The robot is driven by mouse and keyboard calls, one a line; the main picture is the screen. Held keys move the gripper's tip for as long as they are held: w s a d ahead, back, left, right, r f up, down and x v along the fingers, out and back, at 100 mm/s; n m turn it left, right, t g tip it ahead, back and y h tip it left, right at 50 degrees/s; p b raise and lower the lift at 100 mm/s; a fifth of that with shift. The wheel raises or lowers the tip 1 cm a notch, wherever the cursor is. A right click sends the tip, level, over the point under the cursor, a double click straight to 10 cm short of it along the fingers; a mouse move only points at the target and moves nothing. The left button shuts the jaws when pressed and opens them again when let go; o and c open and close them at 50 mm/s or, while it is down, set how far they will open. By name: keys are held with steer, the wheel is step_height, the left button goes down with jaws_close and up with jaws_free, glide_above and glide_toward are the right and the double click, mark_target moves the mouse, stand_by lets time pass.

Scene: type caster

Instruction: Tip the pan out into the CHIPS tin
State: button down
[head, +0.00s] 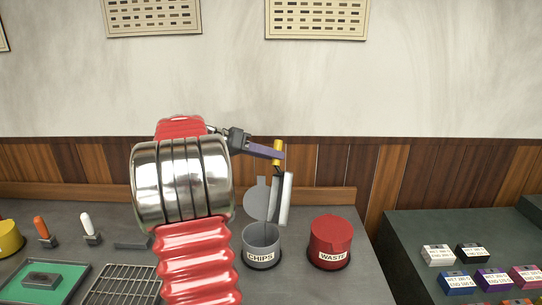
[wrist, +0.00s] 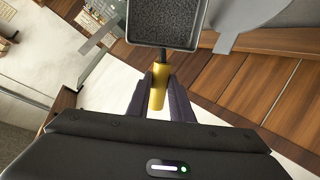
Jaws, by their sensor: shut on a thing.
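My gripper (head: 277,153) is shut on the yellow handle (wrist: 157,88) of the pan (head: 286,199). In the head view the pan hangs on edge below the handle, steeply tilted, above and right of the CHIPS tin's mouth. In the wrist view the pan (wrist: 134,38) is a grey rectangular tray with dark, grainy stuff (wrist: 168,18) inside it. The CHIPS tin (head: 261,254) is grey and stands on the bench, its grey round lid (head: 257,197) raised at the back. The lid also shows in the wrist view (wrist: 245,18). How full the tin is cannot be told.
A red WASTE tin (head: 330,240) with its lid shut stands right of the CHIPS tin. A wire rack (head: 122,285), a green tray (head: 72,270) and handled tools (head: 88,228) lie left. Labelled boxes (head: 458,280) stand on a separate right-hand bench. The wooden backboard (head: 335,165) runs behind.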

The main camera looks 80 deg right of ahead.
steer(key=shift+w+a+g+h, duration=0.3)
steer(key=shift+w+g, duration=0.2)
steer(key=shift+w, duration=0.3)
steer(key=shift+w+a+g+h, duration=0.2)
steer(key=shift+w+a+g, duration=0.25)
steer(key=shift+w, duration=0.35)
stand_by(1.3)
steer(key=shift+w+a+f+g+h, duration=0.1)
steer(key=shift+w+a+g+h, duration=0.2)
steer(key=shift+w+g, duration=0.35)
steer(key=shift+w+a+f+g+h, duration=0.1)
steer(key=shift+w+a+g+h, duration=0.15)
steer(key=shift+w, duration=0.65)
stand_by(0.9)
stand_by(0.4)
steer(key=shift+s+d+r+t+y, duration=0.1)
steer(key=shift+s+d+t+y, duration=0.45)
steer(key=shift+s, duration=0.6)
steer(key=shift+s+d+r+t+y, duration=0.15)
steer(key=shift+s+d+t, duration=0.25)
steer(key=shift+s+t, duration=0.55)
steer(key=shift+s+d+f+t+y, duration=0.1)
steer(key=shift+s+d+t+y, duration=0.35)
steer(key=shift+s, duration=0.9)
steer(key=shift+d, duration=0.1)
steer(key=shift+s, duration=0.15)
